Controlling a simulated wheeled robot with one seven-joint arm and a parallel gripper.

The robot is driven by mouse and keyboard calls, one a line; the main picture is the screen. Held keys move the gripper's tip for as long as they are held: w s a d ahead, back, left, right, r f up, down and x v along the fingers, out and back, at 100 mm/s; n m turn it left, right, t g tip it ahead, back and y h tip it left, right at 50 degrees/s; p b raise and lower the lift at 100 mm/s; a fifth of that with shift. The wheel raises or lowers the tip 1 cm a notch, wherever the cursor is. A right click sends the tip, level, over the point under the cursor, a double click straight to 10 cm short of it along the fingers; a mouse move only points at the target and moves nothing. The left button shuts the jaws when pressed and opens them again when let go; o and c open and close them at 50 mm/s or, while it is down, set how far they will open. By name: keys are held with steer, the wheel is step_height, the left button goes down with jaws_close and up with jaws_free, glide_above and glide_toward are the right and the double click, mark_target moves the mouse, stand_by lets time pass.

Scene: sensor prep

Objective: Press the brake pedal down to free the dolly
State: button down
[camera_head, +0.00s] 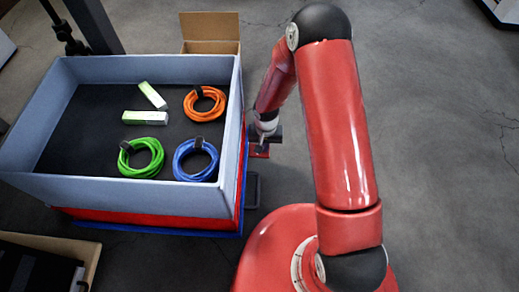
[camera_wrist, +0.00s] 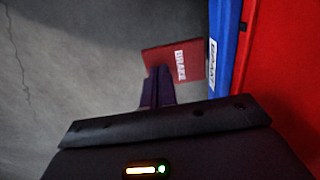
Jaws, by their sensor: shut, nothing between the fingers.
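The brake pedal is a red plate with a white label (camera_wrist: 165,60), in the upper middle of the wrist view beside the blue edge of the dolly (camera_wrist: 224,50). In the head view the red pedal (camera_head: 259,152) shows small at the right side of the dolly. My gripper (camera_wrist: 157,72) is shut and empty, its dark fingertips overlapping the pedal's lower left part in the wrist view. I cannot tell whether the fingertips touch the pedal. In the head view my arm reaches down to the pedal, and the fingers are hard to make out.
A grey bin (camera_head: 150,197) stands on the dolly. It holds orange (camera_head: 190,104), green (camera_head: 156,165) and blue (camera_head: 181,167) cable coils and two green-white boxes. A cardboard box (camera_head: 210,47) is behind it, another (camera_head: 80,246) at front left. The floor (camera_head: 440,120) at right is clear.

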steer(key=shift+f, duration=0.7)
steer(key=shift+r, duration=0.15)
steer(key=shift+r+p, duration=2.45)
steer(key=shift+r, duration=1.4)
steer(key=s+d+r+t+p, duration=0.15)
steer(key=d+r, duration=0.25)
steer(key=r, duration=1)
steer(key=d+r+t+p, duration=0.15)
steer(key=d+r, duration=0.25)
steer(key=r, duration=1)
steer(key=s+d+r+t+p, duration=0.1)
steer(key=s+d+r+p, duration=0.1)
steer(key=s+r, duration=0.7)
steer(key=s+d+r+t+p, duration=0.1)
steer(key=s+d+r+p, duration=0.2)
steer(key=s+r, duration=0.6)
steer(key=shift+s+d+r+t, duration=0.25)
steer(key=shift+s+r+t, duration=0.1)
steer(key=shift+r, duration=0.2)
